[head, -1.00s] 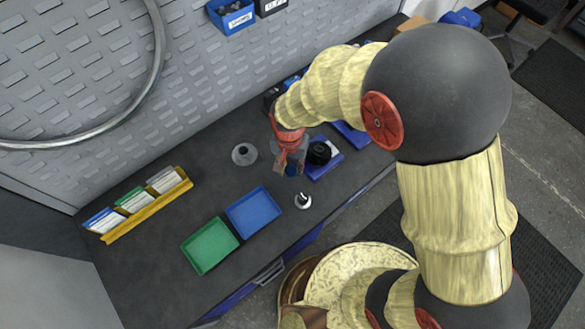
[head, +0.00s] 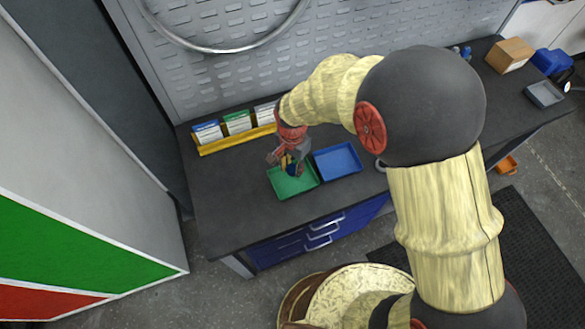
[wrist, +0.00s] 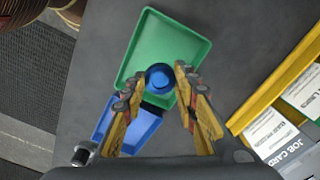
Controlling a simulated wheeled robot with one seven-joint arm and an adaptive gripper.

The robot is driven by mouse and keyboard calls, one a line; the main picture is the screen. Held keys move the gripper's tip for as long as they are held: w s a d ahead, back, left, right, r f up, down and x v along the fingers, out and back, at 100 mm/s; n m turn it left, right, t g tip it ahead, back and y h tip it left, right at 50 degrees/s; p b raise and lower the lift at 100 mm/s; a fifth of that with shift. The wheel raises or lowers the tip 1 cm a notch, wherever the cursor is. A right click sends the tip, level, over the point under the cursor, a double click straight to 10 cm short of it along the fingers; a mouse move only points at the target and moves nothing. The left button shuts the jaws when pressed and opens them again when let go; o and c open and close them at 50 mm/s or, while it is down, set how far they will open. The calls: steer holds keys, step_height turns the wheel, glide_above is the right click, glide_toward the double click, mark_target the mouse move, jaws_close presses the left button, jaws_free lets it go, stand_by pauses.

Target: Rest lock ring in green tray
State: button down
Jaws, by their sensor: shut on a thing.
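My gripper (head: 291,166) is over the green tray (head: 279,186), pointing down. In the wrist view my gripper (wrist: 157,82) has its fingers on either side of a small round blue piece with a dark part, which I take to be the lock ring (wrist: 160,76). The green tray (wrist: 150,33) lies beneath it. The piece appears held above the tray floor; its height is hard to tell. In the head view the fingers mostly hide it. No other thing shows in the green tray.
An empty-looking blue tray (head: 338,161) stands just right of the green tray. A yellow rack (head: 222,145) of job cards stands behind, near the wall. In the wrist view a small metal part (wrist: 84,153) is near the blue tray. The bench left of the green tray is clear.

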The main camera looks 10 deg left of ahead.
mark_target(293, 181)
steer(key=shift+w+d+f, duration=0.15)
steer(key=shift+f, duration=0.05)
steer(key=shift+f+b, duration=1.85)
steer(key=shift+f, duration=0.9)
steer(key=shift+f, duration=0.6)
steer(key=c, duration=1.3)
jaws_free()
steer(key=shift+r, duration=0.1)
step_height(293, 181, up, 12)
steer(key=shift+f, duration=0.1)
